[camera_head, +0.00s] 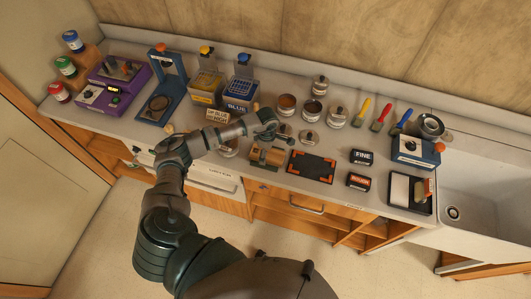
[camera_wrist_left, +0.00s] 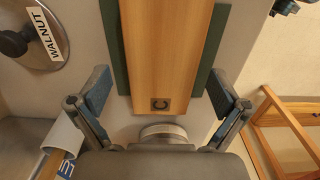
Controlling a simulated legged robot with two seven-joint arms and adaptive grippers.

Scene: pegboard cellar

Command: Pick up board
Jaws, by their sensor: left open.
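A wooden board (camera_wrist_left: 165,45) with a dark square "C" mark near its end lies over a dark green base (camera_wrist_left: 115,40) in the left wrist view. In the head view the wooden piece (camera_head: 268,156) is on the counter, just below my left gripper (camera_head: 268,128). In the wrist view my left gripper (camera_wrist_left: 160,90) is open, with one finger on each side of the board's near end and gaps to it. The board's far end is cut off in the wrist view. My right gripper is not in view.
A black mat with orange corners (camera_head: 311,166) lies right of the board. Several tins, including one with a walnut label (camera_wrist_left: 35,35), stand around. Black boxes (camera_head: 361,157), brushes (camera_head: 382,117) and a sink (camera_head: 485,195) are further right. The counter's front edge is close.

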